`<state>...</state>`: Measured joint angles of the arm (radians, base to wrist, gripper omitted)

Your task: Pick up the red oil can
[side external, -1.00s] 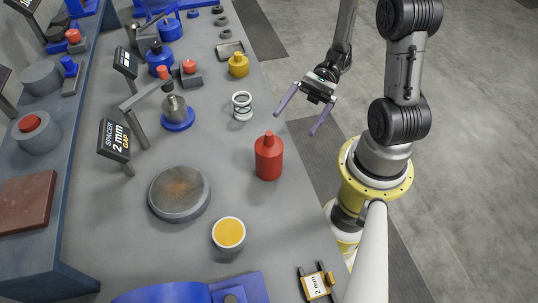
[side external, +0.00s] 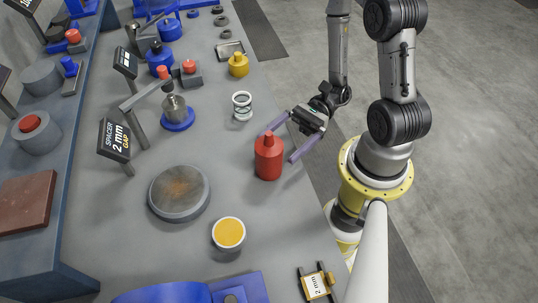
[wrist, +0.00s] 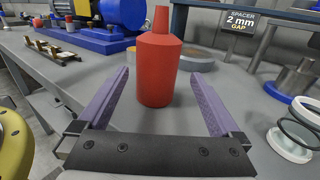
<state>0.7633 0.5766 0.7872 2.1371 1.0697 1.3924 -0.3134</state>
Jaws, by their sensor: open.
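The red oil can (side external: 268,158) stands upright on the grey bench, near its right edge in the side view. In the wrist view the red oil can (wrist: 157,68) is straight ahead, centred between the finger tips and a little beyond the palm. My gripper (side external: 278,141) is open, with its two purple fingers pointing at the can. In the wrist view my gripper (wrist: 158,85) has one finger on each side of the can, with gaps visible on both sides. Nothing is held.
A white ringed spring-like piece (side external: 242,106) and a yellow can (side external: 238,64) stand farther up the bench. A yellow-topped cup (side external: 229,234) and a round grey disc (side external: 179,193) lie nearer. A spacer sign (side external: 115,141) stands at left. Bench around the can is clear.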

